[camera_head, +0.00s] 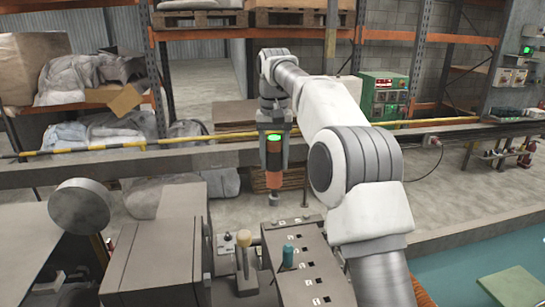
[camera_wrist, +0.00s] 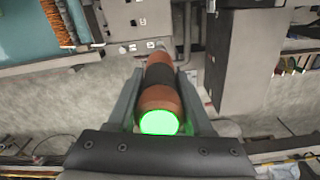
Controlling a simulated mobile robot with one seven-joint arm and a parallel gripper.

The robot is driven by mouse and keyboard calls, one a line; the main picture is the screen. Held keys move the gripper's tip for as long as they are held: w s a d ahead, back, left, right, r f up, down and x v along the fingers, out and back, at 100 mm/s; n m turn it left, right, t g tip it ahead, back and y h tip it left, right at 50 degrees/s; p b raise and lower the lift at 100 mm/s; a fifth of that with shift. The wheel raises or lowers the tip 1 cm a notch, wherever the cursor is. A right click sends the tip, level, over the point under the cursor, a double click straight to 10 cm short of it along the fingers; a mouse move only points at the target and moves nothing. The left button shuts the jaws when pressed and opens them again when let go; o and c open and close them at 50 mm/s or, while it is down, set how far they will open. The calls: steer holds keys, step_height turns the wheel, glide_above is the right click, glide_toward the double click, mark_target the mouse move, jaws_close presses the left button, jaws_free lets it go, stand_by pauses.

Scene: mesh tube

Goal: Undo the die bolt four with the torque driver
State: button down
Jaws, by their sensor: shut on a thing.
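Below and right of the tip is a long grey die block (camera_head: 309,270) with small dark marks and slots on top. The tip appears apart from the block. I cannot tell which bolt is number four.
A grey machine box (camera_head: 155,255) stands left of the block. A yellow rail (camera_head: 130,147) runs behind. A teal surface (camera_head: 450,272) lies at right.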

mark_target(274, 186)
steer(key=shift+f+b, duration=0.4)
steer(key=shift+f, duration=2.5)
steer(key=shift+p, duration=0.4)
steer(key=shift+f, duration=0.5)
steer(key=shift+s+f, duration=0.2)
steer(key=shift+f, duration=0.1)
stand_by(0.5)
steer(key=shift+r, duration=0.15)
stand_by(0.4)
